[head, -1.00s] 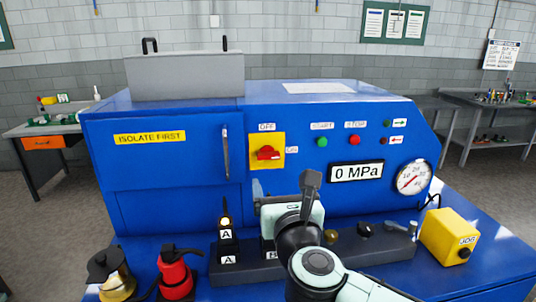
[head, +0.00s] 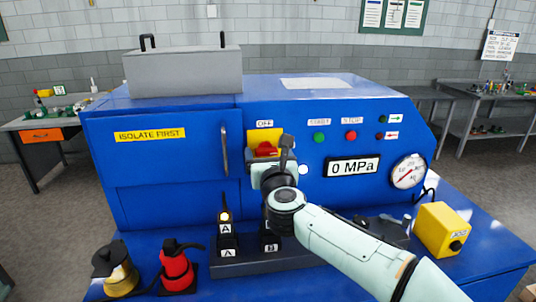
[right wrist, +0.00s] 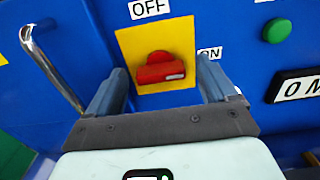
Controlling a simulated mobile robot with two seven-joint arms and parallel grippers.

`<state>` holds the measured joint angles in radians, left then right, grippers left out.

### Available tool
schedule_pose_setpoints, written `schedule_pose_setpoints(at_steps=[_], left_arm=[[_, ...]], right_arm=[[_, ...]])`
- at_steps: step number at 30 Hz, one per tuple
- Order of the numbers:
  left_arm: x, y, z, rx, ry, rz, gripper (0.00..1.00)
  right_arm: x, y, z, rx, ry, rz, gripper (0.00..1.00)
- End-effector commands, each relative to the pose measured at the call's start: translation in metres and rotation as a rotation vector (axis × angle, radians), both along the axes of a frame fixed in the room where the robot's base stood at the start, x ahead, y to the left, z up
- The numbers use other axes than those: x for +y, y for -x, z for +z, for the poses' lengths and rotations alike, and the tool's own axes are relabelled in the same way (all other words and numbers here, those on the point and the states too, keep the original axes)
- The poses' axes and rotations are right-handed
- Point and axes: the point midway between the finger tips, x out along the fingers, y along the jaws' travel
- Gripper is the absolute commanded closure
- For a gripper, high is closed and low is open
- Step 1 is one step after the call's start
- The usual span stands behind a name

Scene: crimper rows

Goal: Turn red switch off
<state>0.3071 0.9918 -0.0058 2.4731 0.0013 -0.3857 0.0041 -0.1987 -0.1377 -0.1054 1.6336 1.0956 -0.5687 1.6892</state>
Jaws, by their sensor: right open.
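The red switch (head: 264,149) sits on a yellow plate (head: 257,136) on the blue machine's front, under an OFF label. In the right wrist view the red switch (right wrist: 160,69) has its handle lying roughly sideways, its marked end to the right, toward the ON label (right wrist: 210,53). My right gripper (head: 269,164) is in front of the plate, just below the switch. In the wrist view my right gripper (right wrist: 163,88) is open, its two fingers on either side of the switch with nothing between them touching it visibly. My left gripper is not in view.
A metal door handle (head: 225,150) stands left of the switch. Green (head: 319,137) and red (head: 351,135) buttons and a 0 MPa display (head: 353,167) are to the right. Labelled blocks A (head: 226,229) and B (head: 270,241) stand on the ledge below.

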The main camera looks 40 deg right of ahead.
Motion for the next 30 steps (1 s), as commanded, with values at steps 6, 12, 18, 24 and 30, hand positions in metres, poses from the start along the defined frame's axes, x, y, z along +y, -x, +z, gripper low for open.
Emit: schedule_pose_setpoints(at_steps=[6,12,18,24,30], left_arm=[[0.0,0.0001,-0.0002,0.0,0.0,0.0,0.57],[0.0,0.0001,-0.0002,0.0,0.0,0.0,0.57],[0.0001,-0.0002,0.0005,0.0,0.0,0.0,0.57],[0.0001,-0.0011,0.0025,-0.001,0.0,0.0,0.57],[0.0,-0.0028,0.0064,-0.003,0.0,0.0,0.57]], right_arm=[[0.0,0.0002,-0.0003,0.0,0.0,0.0,0.41],[0.0002,0.0004,-0.0002,0.0,0.0,0.0,0.71],[0.0003,0.0003,-0.0001,0.012,0.02,0.0,0.71],[0.0001,0.0003,-0.0001,0.055,0.098,-0.001,0.71],[0.0008,-0.0001,0.0,0.133,0.237,-0.001,0.71]])
